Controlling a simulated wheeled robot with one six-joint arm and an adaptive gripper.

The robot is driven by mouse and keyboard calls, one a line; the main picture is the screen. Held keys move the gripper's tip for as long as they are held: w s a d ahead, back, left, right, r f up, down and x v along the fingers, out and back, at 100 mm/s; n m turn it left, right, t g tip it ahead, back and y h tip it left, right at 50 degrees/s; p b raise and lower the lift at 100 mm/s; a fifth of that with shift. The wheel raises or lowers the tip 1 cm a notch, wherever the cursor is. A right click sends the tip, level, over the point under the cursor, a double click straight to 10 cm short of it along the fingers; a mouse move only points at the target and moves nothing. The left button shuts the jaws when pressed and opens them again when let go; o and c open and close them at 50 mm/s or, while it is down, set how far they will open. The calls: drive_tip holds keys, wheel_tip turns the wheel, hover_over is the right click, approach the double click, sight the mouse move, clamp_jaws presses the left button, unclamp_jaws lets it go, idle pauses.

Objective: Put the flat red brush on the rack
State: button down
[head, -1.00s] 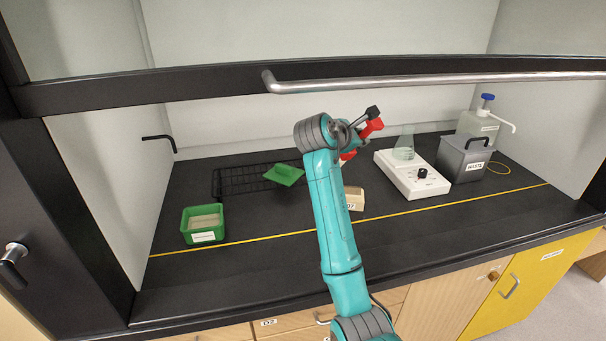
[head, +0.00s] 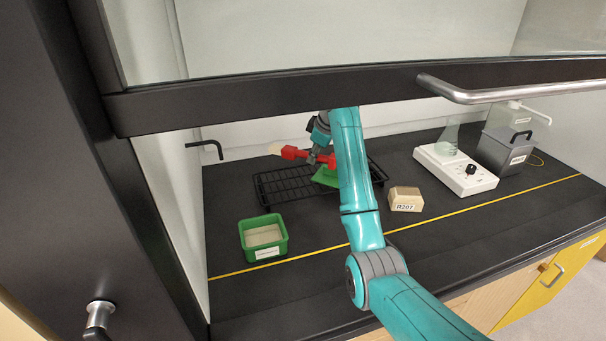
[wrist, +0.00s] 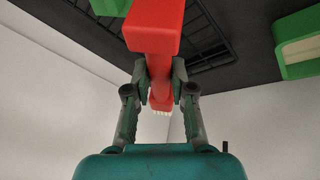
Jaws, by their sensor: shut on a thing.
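The flat red brush (head: 291,153) is held roughly level in the head view, its pale bristles pointing left. My gripper (head: 316,157) is shut on its narrow middle. In the wrist view the red brush (wrist: 153,32) runs between both fingers of my gripper (wrist: 161,82), with pale bristles at its lower end. The black wire rack (head: 272,190) lies at the back of the bench. The brush appears above the rack's far side, apart from it; the exact height is hard to tell. The rack also shows in the wrist view (wrist: 205,40).
A flat green object (head: 325,178) lies on the rack's right part, partly behind my arm. A green sand-filled tray (head: 264,240) stands in front of the rack. A labelled tan block (head: 406,199) and a white hotplate (head: 456,171) with a flask are farther right. The rack's left part is clear.

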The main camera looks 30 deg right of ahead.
sight(307, 188)
drive_tip(key=shift+w+a, duration=0.2)
drive_tip(key=shift+a, duration=0.15)
drive_tip(key=shift+w+a+f, duration=0.1)
drive_tip(key=shift+a+f, duration=0.05)
drive_tip(key=shift+f, duration=0.1)
wheel_tip(307, 188, down, 9)
drive_tip(key=shift+f, duration=0.2)
drive_tip(key=shift+f, duration=0.1)
drive_tip(key=c, duration=1)
unclamp_jaws()
